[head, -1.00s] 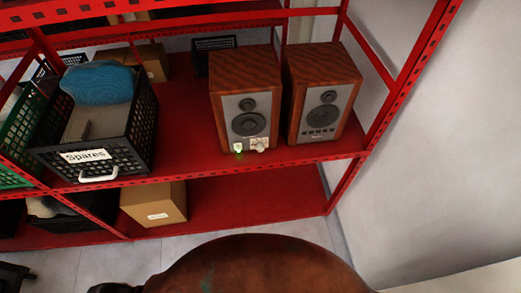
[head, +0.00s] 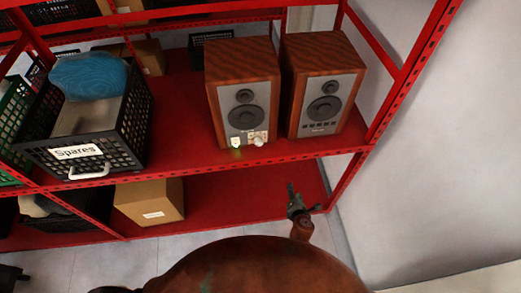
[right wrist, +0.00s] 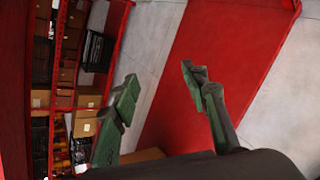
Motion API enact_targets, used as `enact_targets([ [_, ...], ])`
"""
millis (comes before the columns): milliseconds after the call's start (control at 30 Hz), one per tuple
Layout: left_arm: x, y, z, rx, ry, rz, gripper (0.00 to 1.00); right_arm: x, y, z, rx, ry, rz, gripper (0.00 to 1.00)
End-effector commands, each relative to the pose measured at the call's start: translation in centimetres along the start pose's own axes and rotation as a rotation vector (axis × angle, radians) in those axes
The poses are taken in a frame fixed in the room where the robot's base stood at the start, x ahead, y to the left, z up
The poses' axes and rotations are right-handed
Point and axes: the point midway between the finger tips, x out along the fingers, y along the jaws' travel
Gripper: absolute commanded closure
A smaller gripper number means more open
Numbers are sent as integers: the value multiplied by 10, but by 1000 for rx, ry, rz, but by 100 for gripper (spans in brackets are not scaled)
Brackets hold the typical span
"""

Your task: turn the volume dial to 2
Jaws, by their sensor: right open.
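The left wooden speaker (head: 243,72) stands on the red shelf. A small pale round knob (head: 258,142), which looks like the volume dial, sits low on its grey front; its number marks are too small to read. A small pale tag-like spot (head: 236,142) with a greenish glow is left of the knob. My right gripper (head: 295,196) is below and to the right of the knob, in front of the lower shelf and apart from the speaker. In the right wrist view its two green fingers (right wrist: 160,84) are spread with nothing between them. My left gripper does not show.
A second speaker (head: 325,85) stands close on the right. A black "Spares" basket (head: 135,120) is on the left of the shelf. The shelf's red front rail (head: 220,165) runs below the speakers. A cardboard box (head: 152,200) sits on the lower shelf. Pale wall is at right.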

Motion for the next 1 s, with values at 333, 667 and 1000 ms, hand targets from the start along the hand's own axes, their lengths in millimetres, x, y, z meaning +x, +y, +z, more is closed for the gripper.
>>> enact_targets([
  [333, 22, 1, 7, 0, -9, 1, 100, -122, 231, 22, -676, -346, 420, 59],
  [667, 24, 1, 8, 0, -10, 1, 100, -132, 268, 27, -762, -419, 468, 59],
  [1000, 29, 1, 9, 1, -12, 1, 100, -90, 293, 36, -760, -415, 467, 59],
])
